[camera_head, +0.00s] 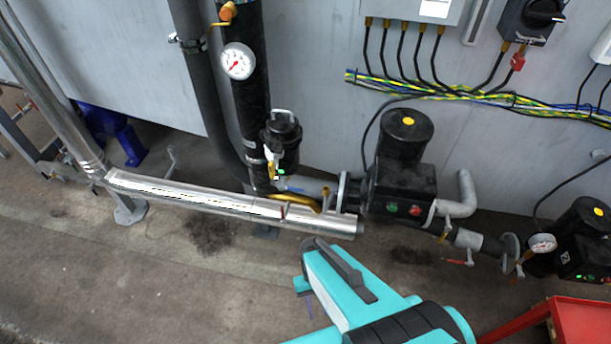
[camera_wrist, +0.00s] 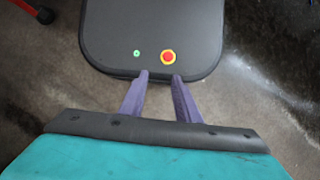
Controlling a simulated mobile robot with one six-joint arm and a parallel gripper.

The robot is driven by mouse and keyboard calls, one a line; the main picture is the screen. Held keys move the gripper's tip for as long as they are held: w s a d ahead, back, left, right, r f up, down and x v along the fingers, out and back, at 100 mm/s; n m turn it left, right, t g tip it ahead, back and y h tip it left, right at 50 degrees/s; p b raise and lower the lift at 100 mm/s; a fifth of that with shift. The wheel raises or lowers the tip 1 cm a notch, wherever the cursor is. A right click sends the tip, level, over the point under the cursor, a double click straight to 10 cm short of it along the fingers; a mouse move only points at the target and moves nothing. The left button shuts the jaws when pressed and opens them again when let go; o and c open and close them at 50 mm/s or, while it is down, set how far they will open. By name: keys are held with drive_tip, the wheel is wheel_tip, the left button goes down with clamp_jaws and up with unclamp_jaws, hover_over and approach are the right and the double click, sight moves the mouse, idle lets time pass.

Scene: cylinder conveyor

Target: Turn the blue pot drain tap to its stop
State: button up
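A black pot (camera_head: 283,143) stands against the thick black vertical pipe in the head view. Below it is a small blue lever (camera_head: 293,189), which looks like the blue drain tap. It is tiny here, and I cannot tell its exact angle. My gripper (camera_wrist: 161,75) shows two purple fingers in the wrist view, apart with nothing between them. In the head view, my turquoise arm is in front and below the pipes, well clear of the pot. Only a sliver of a purple finger shows there. The tap is not in the wrist view.
A silver clad pipe (camera_head: 200,194) runs low in front of the pot. A black pump (camera_head: 400,180) stands right of it. A pressure gauge (camera_head: 238,61) is above. A red cart (camera_head: 580,322) is at lower right. The floor at lower left is clear.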

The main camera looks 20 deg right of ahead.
wheel_tip(320, 180, up, 7)
drive_tip(key=d+p, duration=0.1)
drive_tip(key=p, duration=0.5)
drive_tip(key=shift+s+r+h, duration=0.15)
drive_tip(key=shift+s+h, duration=0.05)
drive_tip(key=shift+h, duration=0.1)
drive_tip(key=shift+d, duration=0.25)
